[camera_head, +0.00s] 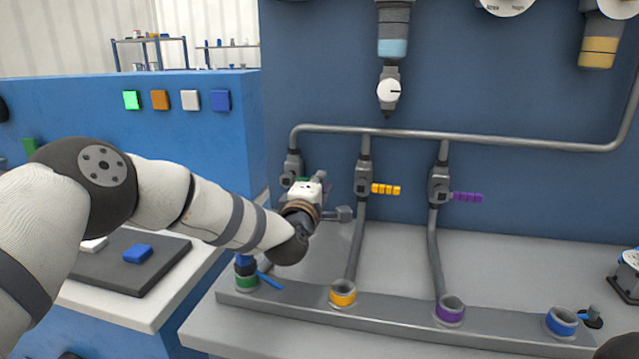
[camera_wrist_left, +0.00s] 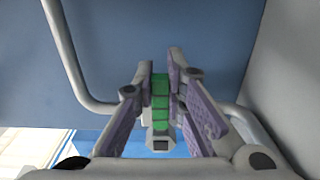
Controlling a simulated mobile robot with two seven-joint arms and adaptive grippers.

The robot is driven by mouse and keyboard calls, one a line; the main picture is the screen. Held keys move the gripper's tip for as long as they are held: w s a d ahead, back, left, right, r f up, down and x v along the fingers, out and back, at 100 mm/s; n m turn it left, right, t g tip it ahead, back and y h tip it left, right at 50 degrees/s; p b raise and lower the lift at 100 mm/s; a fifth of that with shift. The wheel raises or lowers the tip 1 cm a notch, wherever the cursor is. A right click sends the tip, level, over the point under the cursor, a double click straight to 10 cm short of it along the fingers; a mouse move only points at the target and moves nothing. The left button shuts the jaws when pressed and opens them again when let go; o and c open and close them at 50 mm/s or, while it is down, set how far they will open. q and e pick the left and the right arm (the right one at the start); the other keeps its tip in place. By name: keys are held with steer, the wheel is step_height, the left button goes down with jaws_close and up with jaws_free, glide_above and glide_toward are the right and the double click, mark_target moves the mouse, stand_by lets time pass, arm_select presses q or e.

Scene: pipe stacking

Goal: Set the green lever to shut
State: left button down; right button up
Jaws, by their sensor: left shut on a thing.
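My left gripper (camera_head: 308,184) reaches the leftmost valve (camera_head: 293,165) on the blue panel; the wrist and fingers cover most of it in the head view. In the left wrist view the green lever (camera_wrist_left: 160,102) lies between the two fingers of my left gripper (camera_wrist_left: 161,82), which are shut on it. The grey valve body (camera_wrist_left: 160,140) shows below the lever. Only a little green shows by the gripper in the head view, so the lever's exact angle is hard to tell.
The yellow lever (camera_head: 386,189) and purple lever (camera_head: 467,197) stick out rightward from the valves beside it. A pipe (camera_head: 470,136) runs above. Below, a grey rail (camera_head: 400,318) holds colour-ringed sockets. A blue lever (camera_head: 269,280) sits by the green-ringed socket (camera_head: 246,283).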

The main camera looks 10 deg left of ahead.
arm_select(q)
steer(key=c, duration=1.6)
jaws_free()
steer(key=shift+a, duration=0.1)
steer(key=shift+s, duration=0.1)
steer(key=s, duration=1.2)
steer(key=shift+a, duration=0.15)
steer(key=shift+f, duration=0.1)
